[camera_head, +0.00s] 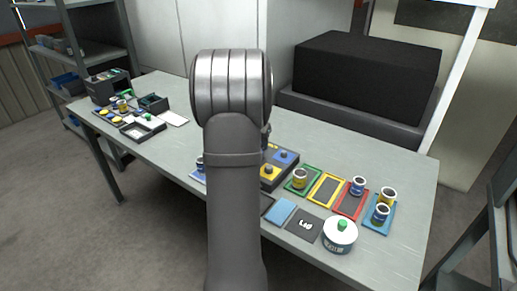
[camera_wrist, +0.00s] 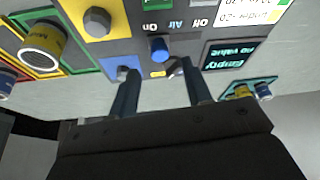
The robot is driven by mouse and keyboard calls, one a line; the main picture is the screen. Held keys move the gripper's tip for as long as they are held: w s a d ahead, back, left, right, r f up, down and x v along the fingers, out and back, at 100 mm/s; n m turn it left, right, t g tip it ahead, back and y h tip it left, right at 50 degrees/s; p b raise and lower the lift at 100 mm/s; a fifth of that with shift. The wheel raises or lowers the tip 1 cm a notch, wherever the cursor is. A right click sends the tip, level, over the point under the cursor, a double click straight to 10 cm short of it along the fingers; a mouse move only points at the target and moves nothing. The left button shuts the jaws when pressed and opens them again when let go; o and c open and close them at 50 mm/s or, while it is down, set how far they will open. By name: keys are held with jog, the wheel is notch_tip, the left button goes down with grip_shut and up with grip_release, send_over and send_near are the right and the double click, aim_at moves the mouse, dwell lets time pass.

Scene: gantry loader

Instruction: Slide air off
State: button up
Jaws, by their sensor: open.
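In the wrist view, where lettering appears upside down, a dark control panel (camera_wrist: 130,50) carries an On / Air / Off label. A blue knob (camera_wrist: 158,48) sits by the On word, away from Off. My gripper (camera_wrist: 158,85) is open, its two dark fingers apart and pointing toward the panel, with the knob roughly between and beyond their tips. No contact with the knob shows. A small dark lever shows near the right fingertip. In the head view my arm hides the gripper and part of the panel (camera_head: 267,181).
Grey knobs on yellow (camera_wrist: 97,22) and blue (camera_wrist: 122,73) squares sit close by. Coloured frames and cups stand right of the panel in the head view, with a green-knobbed white pot (camera_head: 340,236) near the table edge.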

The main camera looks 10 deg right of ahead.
jog(key=shift+x, duration=2.05)
jog(key=shift+c, duration=0.5)
